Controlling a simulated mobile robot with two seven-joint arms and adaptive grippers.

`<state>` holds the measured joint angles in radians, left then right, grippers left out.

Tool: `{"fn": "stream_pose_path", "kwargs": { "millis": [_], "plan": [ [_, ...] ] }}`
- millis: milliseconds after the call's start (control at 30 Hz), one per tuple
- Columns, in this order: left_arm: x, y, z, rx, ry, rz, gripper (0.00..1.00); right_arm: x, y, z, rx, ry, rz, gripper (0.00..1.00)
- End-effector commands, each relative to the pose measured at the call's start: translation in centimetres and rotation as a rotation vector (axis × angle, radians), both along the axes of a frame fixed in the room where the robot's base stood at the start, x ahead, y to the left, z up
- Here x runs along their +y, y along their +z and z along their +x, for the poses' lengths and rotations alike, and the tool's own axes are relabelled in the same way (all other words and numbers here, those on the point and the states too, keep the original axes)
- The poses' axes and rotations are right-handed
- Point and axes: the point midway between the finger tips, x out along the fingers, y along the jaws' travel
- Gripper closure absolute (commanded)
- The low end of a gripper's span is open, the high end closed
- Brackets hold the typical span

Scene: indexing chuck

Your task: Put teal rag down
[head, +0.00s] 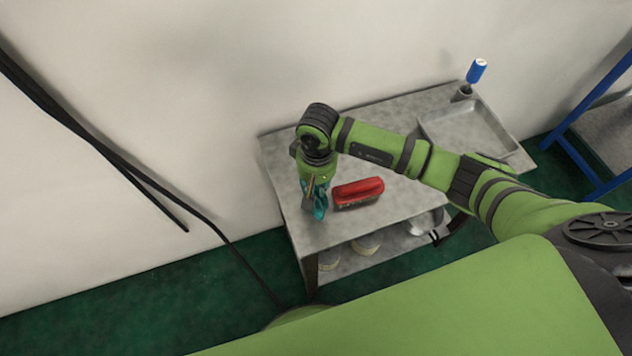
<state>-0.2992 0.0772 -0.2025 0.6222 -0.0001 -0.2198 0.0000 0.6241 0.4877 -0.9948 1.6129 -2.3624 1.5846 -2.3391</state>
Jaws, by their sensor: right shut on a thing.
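The teal rag (320,205) hangs crumpled below my right gripper (316,192), which is shut on it. The gripper points down over the left part of the grey metal cart top (372,228). The rag is at or just above the cart top; I cannot tell whether it touches. My left gripper is not in view.
A red brush (358,190) lies on the cart just right of the rag. Round containers (366,245) sit on the lower shelf. A blue frame (590,112) stands at right.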

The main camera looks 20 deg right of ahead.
Motion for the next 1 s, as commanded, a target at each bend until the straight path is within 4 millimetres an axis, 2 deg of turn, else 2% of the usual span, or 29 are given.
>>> {"fn": "stream_pose_path", "kwargs": {
  "millis": [133, 167, 200, 233, 667, 767, 1000],
  "plan": [
    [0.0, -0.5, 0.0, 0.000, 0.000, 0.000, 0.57, 0.0, -0.4, 0.1, -0.001, 0.000, -0.001, 1.00],
    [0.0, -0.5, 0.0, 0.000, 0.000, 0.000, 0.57, 0.0, -0.3, 0.0, -0.001, 0.000, -0.001, 0.72],
    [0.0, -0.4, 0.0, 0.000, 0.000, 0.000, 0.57, 0.0, -0.2, 0.0, -0.001, 0.000, 0.000, 0.56],
    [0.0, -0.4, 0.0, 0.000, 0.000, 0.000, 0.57, 0.0, -0.2, 0.0, -0.001, 0.000, 0.000, 0.52],
    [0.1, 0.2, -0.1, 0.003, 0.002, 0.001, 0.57, 0.0, 0.4, 0.0, 0.000, -0.001, 0.001, 0.52],
    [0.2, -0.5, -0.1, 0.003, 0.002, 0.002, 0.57, -0.1, 1.7, 0.2, -0.006, 0.000, 0.000, 0.52],
    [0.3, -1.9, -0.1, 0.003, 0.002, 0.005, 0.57, -0.2, 6.9, 0.2, -0.008, 0.001, -0.001, 0.52]
  ]
}}
